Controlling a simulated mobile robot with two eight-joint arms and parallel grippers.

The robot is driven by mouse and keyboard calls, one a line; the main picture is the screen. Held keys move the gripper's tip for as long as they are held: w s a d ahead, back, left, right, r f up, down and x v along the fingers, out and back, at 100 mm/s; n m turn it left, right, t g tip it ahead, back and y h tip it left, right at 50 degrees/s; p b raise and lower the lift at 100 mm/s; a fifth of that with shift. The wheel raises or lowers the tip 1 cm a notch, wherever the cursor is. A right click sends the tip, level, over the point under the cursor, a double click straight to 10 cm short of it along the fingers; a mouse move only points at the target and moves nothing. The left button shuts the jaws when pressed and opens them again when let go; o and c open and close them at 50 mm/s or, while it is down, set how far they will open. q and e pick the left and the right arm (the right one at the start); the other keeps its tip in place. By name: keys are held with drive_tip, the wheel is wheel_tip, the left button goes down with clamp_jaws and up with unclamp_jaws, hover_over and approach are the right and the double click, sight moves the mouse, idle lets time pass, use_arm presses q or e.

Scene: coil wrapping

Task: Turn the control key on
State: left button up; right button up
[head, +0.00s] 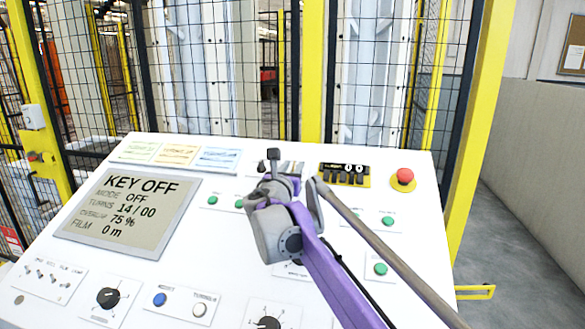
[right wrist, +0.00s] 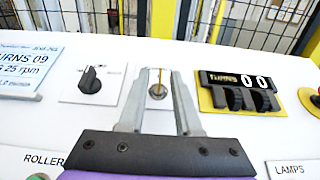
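The control key (right wrist: 157,91) shows in the right wrist view as a thin brass-coloured key, upright in a round lock on the white control panel (head: 190,255). My right gripper (right wrist: 160,88) has one finger on each side of the key, with a visible gap on both sides; it is open and holds nothing. In the head view my right gripper (head: 285,178) is over the panel's upper middle and hides the key. My left gripper is not in view.
A black selector knob (right wrist: 91,80) is left of the key, and a yellow-black counter (right wrist: 240,90) showing 00 is right. A red emergency button (head: 404,175) and green buttons (head: 388,220) are farther right. A yellow-framed mesh fence (head: 310,70) stands behind the panel.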

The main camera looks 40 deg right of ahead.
clamp_jaws()
idle(1.2)
